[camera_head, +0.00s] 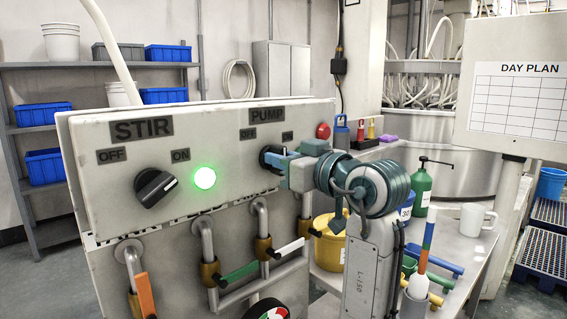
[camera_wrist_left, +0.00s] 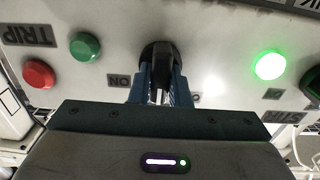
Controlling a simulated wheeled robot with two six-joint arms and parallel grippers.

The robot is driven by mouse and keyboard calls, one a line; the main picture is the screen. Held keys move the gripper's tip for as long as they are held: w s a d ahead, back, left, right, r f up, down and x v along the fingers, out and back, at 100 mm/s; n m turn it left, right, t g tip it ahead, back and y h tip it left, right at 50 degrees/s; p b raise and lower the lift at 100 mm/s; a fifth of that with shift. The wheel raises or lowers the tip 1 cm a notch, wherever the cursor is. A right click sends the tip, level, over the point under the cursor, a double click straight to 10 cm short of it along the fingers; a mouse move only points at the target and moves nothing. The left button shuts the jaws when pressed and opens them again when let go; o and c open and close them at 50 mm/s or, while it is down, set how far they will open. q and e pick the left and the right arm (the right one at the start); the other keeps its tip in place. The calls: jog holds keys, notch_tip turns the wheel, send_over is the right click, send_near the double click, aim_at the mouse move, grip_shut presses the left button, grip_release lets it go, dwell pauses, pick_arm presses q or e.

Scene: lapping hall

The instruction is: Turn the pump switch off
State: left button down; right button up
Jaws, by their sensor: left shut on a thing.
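The pump switch is a black rotary knob (camera_head: 267,155) under the PUMP label (camera_head: 267,115) on the pale control panel, between its OFF and ON labels. My left gripper (camera_head: 275,160) is at this knob, with its blue fingers closed around it. In the left wrist view the dark knob (camera_wrist_left: 157,55) sits between the fingertips of the gripper (camera_wrist_left: 160,80). The fingers cover much of the knob, so I cannot tell where it points. My right gripper is not in view.
The STIR knob (camera_head: 155,187) and its lit green lamp (camera_head: 204,178) are left on the same panel. A green button (camera_wrist_left: 85,47) and a red button (camera_wrist_left: 38,73) are nearby. Pipes with coloured handles (camera_head: 240,273) run below. A bench (camera_head: 462,252) stands at right.

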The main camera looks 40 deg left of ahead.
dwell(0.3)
pick_arm(q)
jog(key=c, duration=1.4)
grip_release()
jog(key=shift+a, duration=0.1)
jog(key=shift+o, duration=0.2)
jog(key=shift+a, duration=0.1)
jog(key=shift+f, duration=0.1)
